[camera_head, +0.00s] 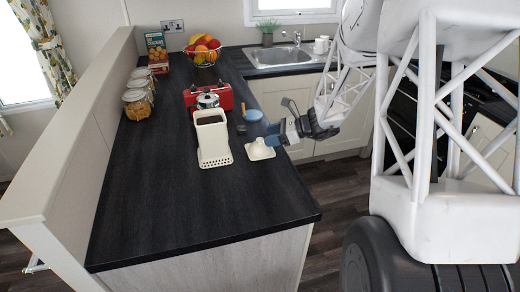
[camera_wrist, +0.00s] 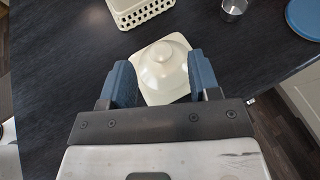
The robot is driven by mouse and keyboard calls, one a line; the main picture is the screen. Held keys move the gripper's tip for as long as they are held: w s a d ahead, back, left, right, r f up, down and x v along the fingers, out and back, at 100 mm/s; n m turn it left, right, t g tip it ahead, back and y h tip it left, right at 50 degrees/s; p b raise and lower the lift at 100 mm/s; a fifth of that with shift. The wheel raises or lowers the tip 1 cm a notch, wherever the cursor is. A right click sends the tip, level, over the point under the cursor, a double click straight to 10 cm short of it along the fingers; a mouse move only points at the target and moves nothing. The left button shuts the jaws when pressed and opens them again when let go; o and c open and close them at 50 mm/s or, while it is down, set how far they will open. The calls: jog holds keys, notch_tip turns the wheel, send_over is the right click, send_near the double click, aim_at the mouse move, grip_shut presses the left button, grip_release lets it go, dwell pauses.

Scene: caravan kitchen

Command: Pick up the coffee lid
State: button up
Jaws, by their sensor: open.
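The coffee lid, a cream square lid with a domed, knobbed top (camera_head: 260,150), lies knob-up on the dark counter near its right edge. In the wrist view the lid (camera_wrist: 163,72) shows between the two blue fingers of my gripper (camera_wrist: 161,76), one on each side. My gripper (camera_head: 272,140) is open and reaches in from the right at the lid in the head view. Whether the fingers touch the lid cannot be told.
A cream canister with a perforated edge (camera_head: 213,143) lies just left of the lid. A small metal cup (camera_wrist: 233,8) and a blue round item (camera_head: 253,115) are beyond it. A red stove (camera_head: 222,96) and jars (camera_head: 136,105) stand farther back. The front counter is clear.

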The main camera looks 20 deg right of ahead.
aim_at(260, 145)
jog(key=shift+x, duration=1.35)
jog(key=shift+c, duration=0.3)
grip_shut()
